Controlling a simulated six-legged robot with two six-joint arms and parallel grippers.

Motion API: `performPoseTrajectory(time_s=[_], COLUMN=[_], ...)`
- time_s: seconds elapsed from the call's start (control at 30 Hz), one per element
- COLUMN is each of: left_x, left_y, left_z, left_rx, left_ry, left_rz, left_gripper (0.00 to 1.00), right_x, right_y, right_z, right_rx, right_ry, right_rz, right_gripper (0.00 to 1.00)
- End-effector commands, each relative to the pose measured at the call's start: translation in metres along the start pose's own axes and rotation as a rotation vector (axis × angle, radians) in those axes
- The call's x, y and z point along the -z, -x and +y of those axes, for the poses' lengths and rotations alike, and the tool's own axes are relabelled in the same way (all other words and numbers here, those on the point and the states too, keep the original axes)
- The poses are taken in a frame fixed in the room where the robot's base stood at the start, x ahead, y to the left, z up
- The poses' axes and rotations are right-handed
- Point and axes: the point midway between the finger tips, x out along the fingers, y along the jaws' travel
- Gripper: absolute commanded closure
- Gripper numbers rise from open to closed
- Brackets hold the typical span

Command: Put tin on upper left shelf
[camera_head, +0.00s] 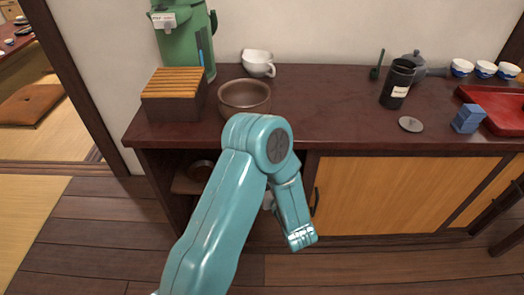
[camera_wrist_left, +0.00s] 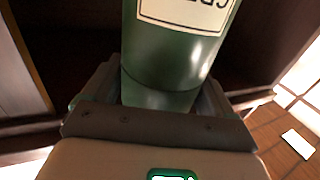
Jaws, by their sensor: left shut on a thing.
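In the left wrist view, my left gripper (camera_wrist_left: 158,100) is shut on a green tin (camera_wrist_left: 175,60) with a cream label that has dark lettering. The tin stands between the two jaws, with a dark cabinet-like interior behind it. In the head view my teal left arm reaches to the cabinet front and hides the tin and most of the gripper. The upper left shelf (camera_head: 186,184) is an open compartment under the counter's left end, partly covered by my arm. A brown bowl (camera_head: 201,170) sits on it. My right gripper is not in view.
The dark counter (camera_head: 330,115) holds a wooden-topped box (camera_head: 172,105), a brown bowl (camera_head: 244,92), a green dispenser (camera_head: 182,40), a white cup (camera_head: 258,64), a black canister (camera_head: 394,88) and a red tray (camera_head: 500,112). A wooden sliding door (camera_head: 390,195) closes the cabinet to the right.

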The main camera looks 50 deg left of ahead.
Motion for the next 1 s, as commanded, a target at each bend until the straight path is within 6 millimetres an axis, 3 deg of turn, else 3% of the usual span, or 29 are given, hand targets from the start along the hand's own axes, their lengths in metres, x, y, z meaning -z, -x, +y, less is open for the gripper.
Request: performPoseTrajectory(time_s=[0.5,0.8,1.0], left_x=[-0.001,0.001,-0.016], left_y=[-0.122,-0.156,-0.158], left_z=[0.047,0.06,0.061], left_rx=[0.003,0.002,0.0], left_ry=[0.003,0.002,-0.001], left_rz=[0.005,0.004,0.002], left_gripper=[0.99,0.99,0.99], right_x=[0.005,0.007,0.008], right_y=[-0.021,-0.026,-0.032], right_z=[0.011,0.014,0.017], right_rx=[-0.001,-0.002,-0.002], right_ry=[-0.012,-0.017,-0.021], right_rz=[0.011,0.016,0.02], right_gripper=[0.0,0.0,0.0])
